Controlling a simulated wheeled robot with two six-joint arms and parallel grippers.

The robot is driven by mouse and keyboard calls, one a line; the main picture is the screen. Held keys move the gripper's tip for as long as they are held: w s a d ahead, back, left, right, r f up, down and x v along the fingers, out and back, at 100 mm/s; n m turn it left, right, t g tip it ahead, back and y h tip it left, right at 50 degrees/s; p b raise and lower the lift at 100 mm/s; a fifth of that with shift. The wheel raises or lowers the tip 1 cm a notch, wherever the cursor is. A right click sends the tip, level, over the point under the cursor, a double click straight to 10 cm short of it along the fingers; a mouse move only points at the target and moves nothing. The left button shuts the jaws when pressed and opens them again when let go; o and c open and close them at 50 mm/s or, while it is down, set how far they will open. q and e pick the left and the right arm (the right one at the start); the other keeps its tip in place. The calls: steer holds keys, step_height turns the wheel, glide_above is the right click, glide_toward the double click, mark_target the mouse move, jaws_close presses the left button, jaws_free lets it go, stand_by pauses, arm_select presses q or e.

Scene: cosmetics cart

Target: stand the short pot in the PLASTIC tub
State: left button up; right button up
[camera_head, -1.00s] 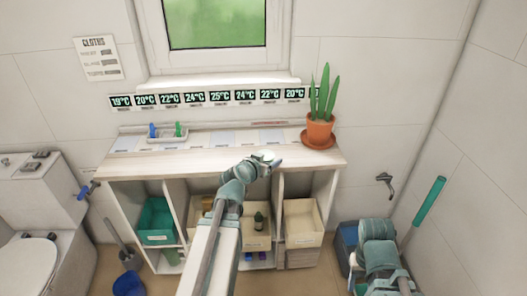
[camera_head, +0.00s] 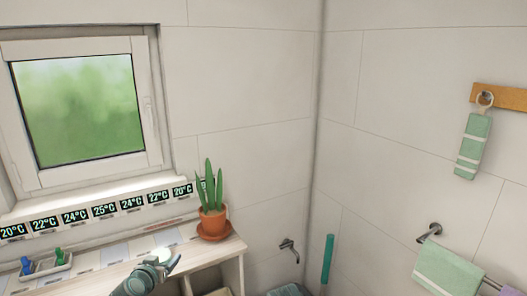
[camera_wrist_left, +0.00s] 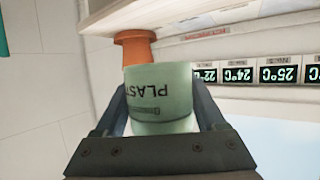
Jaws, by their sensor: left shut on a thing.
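A short pale green pot (camera_wrist_left: 161,92) with lettering beginning "PLAST" is between the fingers of my left gripper (camera_wrist_left: 166,118) in the left wrist view. The fingers are shut on its sides. In the head view my left gripper (camera_head: 165,262) is above the front right part of the counter, with a small whitish part of the pot (camera_head: 158,254) at its tip. The PLASTIC tub cannot be made out; the shelves below the counter are mostly out of frame. My right gripper is not in view.
A plant in a terracotta pot (camera_head: 213,220) stands at the counter's right end, close to my left gripper. A white tray (camera_head: 45,268) with blue and green items is at the left. Temperature displays (camera_head: 104,210) line the back. One box edge (camera_head: 218,292) shows below.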

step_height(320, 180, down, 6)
steer(key=b, duration=0.6)
steer(key=shift+b, duration=0.3)
